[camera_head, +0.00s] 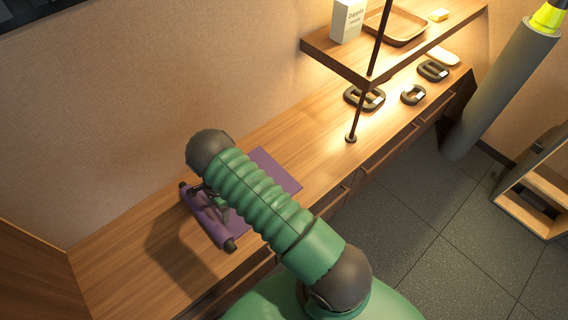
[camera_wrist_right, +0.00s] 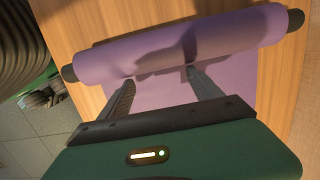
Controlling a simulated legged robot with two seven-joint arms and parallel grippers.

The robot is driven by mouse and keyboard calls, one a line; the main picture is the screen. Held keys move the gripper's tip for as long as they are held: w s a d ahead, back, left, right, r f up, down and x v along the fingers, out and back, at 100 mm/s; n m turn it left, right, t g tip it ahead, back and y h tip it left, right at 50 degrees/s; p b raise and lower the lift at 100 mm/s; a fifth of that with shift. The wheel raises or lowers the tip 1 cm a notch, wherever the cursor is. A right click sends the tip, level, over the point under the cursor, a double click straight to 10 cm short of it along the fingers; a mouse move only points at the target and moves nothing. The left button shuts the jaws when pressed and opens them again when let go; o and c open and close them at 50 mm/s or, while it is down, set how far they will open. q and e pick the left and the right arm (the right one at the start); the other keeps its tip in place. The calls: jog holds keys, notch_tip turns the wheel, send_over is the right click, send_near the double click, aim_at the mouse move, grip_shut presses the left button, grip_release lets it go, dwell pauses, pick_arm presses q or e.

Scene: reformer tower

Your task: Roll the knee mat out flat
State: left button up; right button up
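The purple knee mat lies on the wooden counter, partly unrolled. Its flat part (camera_head: 275,170) spreads to the right of my green arm, and its rolled end (camera_head: 209,218) with dark end caps lies to the left. In the right wrist view the roll (camera_wrist_right: 185,45) crosses the top, with flat purple mat (camera_wrist_right: 150,92) below it. My right gripper (camera_head: 209,197) is over the mat at the roll. Its two fingers are spread apart in the wrist view (camera_wrist_right: 160,78), with nothing between them but mat below; their tips are close to the roll. My left gripper is not in view.
The counter (camera_head: 125,262) is clear to the left of the roll. A post (camera_head: 352,125) and a shelf (camera_head: 345,62) with a box and tray stand to the right. Several dark ring-shaped objects (camera_head: 365,98) lie under the shelf. A tall grey cylinder (camera_head: 500,85) leans at right.

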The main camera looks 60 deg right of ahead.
aim_at(207, 219)
jog(key=shift+a, duration=0.6)
jog(key=shift+w+a, duration=0.1)
jog(key=shift+a, duration=0.35)
jog(key=shift+w+a, duration=0.2)
jog(key=shift+a, duration=0.55)
jog(key=shift+w+a, duration=0.2)
jog(key=shift+a, duration=1.3)
jog(key=shift+w+a, duration=0.15)
jog(key=shift+a, duration=1)
jog(key=shift+w+d+f, duration=0.1)
jog(key=shift+d+f, duration=0.05)
jog(key=shift+d, duration=0.95)
